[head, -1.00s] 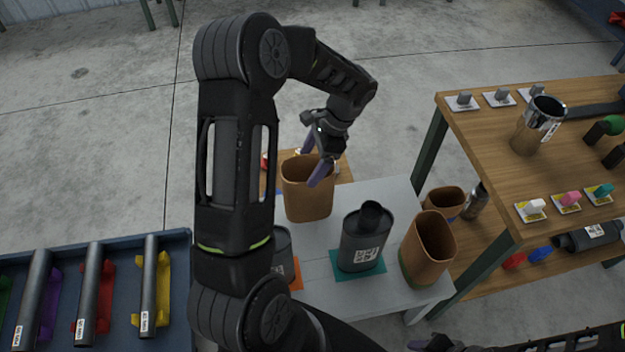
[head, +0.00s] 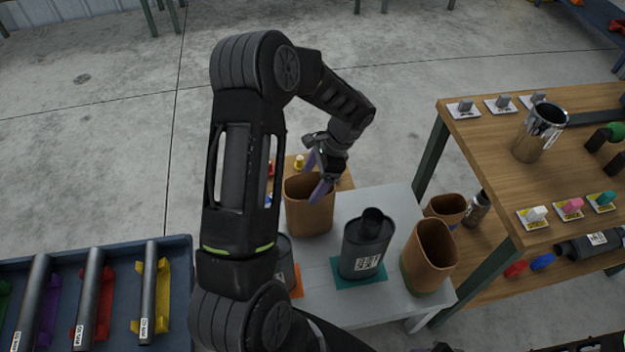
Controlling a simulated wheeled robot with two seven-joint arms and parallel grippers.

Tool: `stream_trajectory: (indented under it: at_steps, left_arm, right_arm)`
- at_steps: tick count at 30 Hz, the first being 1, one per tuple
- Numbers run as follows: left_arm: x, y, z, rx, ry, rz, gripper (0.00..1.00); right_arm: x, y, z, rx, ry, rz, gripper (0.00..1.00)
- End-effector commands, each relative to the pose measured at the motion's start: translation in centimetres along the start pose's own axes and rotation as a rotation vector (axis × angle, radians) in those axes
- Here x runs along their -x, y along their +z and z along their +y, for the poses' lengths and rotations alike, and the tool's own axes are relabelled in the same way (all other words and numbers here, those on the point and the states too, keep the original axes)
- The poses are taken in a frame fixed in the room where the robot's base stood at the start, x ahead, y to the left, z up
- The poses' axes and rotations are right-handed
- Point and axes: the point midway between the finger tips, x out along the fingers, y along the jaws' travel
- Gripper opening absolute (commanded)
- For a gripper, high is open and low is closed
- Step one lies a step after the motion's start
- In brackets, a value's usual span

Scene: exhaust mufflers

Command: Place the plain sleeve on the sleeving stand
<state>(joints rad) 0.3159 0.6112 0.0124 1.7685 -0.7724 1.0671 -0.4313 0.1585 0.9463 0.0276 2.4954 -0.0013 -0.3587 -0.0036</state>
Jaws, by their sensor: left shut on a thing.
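A plain brown sleeve (head: 309,215), an open-topped tube with no coloured band showing, is upright at the back left of a light grey stand (head: 392,199). My left gripper (head: 320,178) comes down from above and is shut on the sleeve's rim, with one purple finger inside the opening. I cannot tell whether the sleeve's bottom touches the stand. A dark muffler (head: 366,246) stands on a teal mat in front of it. Another muffler (head: 284,266) on an orange mat is partly hidden by my left arm. My right gripper is not clearly in view.
A brown sleeve with a green band (head: 428,257) stands at the stand's right end. Another brown sleeve (head: 446,208) is on the wooden bench's lower shelf. The wooden bench (head: 490,150) holds a shiny metal can (head: 540,132). A blue tray (head: 115,255) with pipes is at left.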

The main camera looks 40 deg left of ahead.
Motion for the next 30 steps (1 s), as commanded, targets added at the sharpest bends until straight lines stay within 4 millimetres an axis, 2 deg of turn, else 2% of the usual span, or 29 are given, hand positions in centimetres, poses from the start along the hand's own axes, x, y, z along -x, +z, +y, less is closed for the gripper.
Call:
stream_trajectory:
  at_steps: [3,4,11,23,26,30]
  left_arm:
    - [-0.4,-0.2,0.0,-0.001,0.000,0.000,0.39]
    - [-0.3,-0.1,0.0,-0.001,0.000,0.000,0.81]
    - [-0.3,-0.1,0.0,-0.001,0.000,0.000,1.00]
    - [0.5,0.0,0.0,0.000,-0.001,0.000,1.00]
    - [1.7,0.0,0.0,-0.001,-0.002,0.001,1.00]
    - [4.3,-0.1,-0.1,0.000,-0.003,0.002,1.00]
  right_arm:
    - [-0.3,0.0,0.1,0.000,0.000,0.000,0.36]
    - [-0.2,0.0,0.1,0.000,0.000,0.000,0.36]
    - [-0.2,0.0,0.1,0.000,0.000,0.000,0.36]
    - [0.1,0.0,0.0,0.000,0.000,0.000,0.36]
    - [0.1,0.0,-0.1,0.000,0.000,0.000,0.36]
    - [0.2,0.0,-0.1,0.000,0.000,0.000,0.36]
